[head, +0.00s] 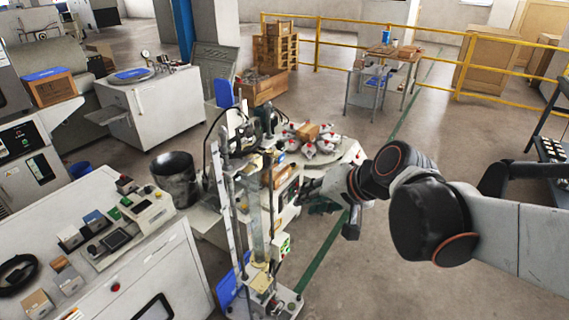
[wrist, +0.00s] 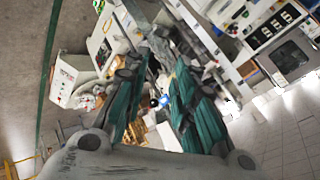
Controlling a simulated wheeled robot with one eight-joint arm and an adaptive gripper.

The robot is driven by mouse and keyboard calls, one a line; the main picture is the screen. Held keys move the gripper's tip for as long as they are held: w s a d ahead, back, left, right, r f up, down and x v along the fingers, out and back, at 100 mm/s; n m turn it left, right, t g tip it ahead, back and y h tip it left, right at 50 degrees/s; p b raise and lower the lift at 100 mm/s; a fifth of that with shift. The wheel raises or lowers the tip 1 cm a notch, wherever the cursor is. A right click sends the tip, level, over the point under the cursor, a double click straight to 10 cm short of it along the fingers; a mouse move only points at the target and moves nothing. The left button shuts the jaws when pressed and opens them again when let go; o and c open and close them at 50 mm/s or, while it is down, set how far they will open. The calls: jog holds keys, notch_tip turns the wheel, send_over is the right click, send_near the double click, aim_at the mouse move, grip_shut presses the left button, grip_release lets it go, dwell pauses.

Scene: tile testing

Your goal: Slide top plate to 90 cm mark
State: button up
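The tall test stand (head: 258,225) stands left of my arm in the head view, with upright posts and a pale vertical scale (head: 229,215) along its left side. The scale's marks are too small to read. I cannot clearly pick out the top plate among the parts high on the stand. My gripper (head: 311,194) is just right of the stand, partly hidden behind my wrist. In the wrist view my gripper (wrist: 161,66) shows two teal-padded fingers apart, with blurred machine parts beyond them. I see nothing held between the fingers, and cannot tell whether they touch the stand.
A round white table (head: 340,150) with red and white pieces stands behind the stand. A control bench (head: 90,260) fills the lower left, with a black bin (head: 174,178) beyond it. Open floor (head: 390,290) with a green line lies to the right. Yellow railing (head: 350,66) crosses the back.

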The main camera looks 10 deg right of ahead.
aim_at(254, 171)
jog(key=w+a+f+m+y, duration=0.1)
jog(key=w+a+f+y, duration=0.1)
jog(key=w+a, duration=0.2)
jog(key=w+a+f+m+t+y+b, duration=0.1)
jog(key=w+a, duration=0.3)
jog(key=w, duration=0.5)
jog(key=w+a+f+m+y+b, duration=0.1)
jog(key=w+a+f+y, duration=0.1)
jog(key=w+a, duration=0.3)
jog(key=shift+w+a+f+m+y, duration=0.1)
jog(key=shift+w+f+m+y, duration=0.25)
jog(key=shift+w, duration=0.3)
